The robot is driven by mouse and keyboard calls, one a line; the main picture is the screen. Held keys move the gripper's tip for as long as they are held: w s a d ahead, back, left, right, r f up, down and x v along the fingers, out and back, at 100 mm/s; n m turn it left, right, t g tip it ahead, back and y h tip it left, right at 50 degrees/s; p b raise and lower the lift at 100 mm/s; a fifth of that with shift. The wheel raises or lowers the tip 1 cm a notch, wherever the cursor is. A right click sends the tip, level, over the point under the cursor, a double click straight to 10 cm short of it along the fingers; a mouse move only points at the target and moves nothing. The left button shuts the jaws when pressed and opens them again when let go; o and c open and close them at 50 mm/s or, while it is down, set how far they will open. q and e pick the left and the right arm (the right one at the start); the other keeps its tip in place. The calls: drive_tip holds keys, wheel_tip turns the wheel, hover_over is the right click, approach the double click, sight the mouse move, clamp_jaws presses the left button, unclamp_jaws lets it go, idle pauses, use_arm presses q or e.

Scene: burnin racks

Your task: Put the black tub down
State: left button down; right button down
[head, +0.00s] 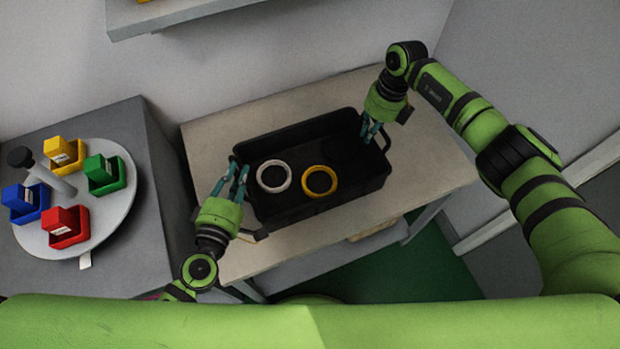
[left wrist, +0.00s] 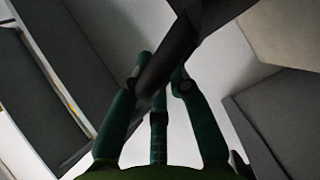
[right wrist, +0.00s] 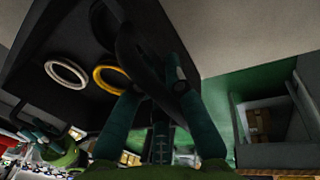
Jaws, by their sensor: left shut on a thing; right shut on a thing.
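The black tub (head: 300,209) is over the beige table in the head view, and I cannot tell whether its base touches the tabletop.
The beige table (head: 425,160) has bare top around the tub, widest at the right. A grey cabinet (head: 120,125) at the left holds a round turntable (head: 112,200) with red, blue, yellow and green bins. A shelf (head: 180,12) is on the back wall.

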use_arm(q)
drive_tip(key=shift+a, duration=0.1)
wheel_tip(320, 180, down, 2)
drive_tip(key=shift+b, duration=0.9)
